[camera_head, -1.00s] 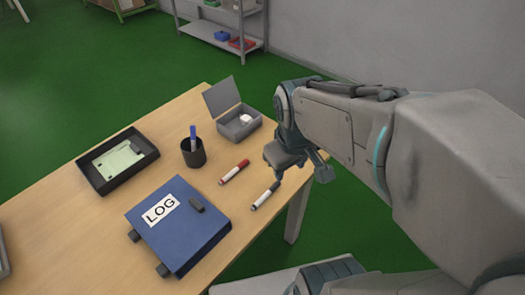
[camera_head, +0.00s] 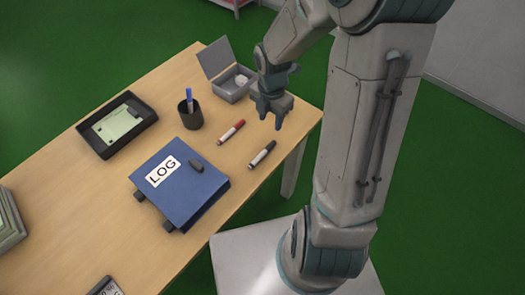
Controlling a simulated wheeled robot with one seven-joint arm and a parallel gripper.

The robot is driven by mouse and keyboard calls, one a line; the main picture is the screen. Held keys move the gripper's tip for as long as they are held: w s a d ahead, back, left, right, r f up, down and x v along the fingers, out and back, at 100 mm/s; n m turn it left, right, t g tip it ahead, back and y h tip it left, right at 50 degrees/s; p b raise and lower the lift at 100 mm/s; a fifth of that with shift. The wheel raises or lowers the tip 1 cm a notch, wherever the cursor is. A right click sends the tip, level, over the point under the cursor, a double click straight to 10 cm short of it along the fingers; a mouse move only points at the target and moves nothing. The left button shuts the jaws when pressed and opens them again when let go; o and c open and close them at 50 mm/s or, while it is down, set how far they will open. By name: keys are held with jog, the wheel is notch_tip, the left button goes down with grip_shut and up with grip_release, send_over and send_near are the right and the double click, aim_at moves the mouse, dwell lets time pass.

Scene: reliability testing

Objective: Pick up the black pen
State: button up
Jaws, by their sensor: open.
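The black pen (camera_head: 262,154) is a marker with a white body and black parts, lying flat on the wooden table (camera_head: 84,205) near its right edge. My gripper (camera_head: 270,121) is open and empty, pointing down. In the picture its fingertips are just above the pen, toward the back, apart from it. Their exact height over the table is hard to tell. A red-capped marker (camera_head: 231,132) lies left of the black pen, roughly parallel to it.
A blue LOG binder (camera_head: 186,190) with a dark block (camera_head: 196,165) on it lies to the left. A dark cup (camera_head: 189,117) holds a blue pen (camera_head: 189,97). An open grey box (camera_head: 234,91) stands behind my gripper. A black tray (camera_head: 141,101) sits at the back left.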

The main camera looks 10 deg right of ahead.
jog(key=b, duration=0.1)
send_over(268, 147)
jog(key=f, duration=0.8)
jog(key=shift+d, duration=0.2)
jog(key=shift+a+f, duration=0.15)
jog(key=shift+f, duration=2.5)
grip_shut()
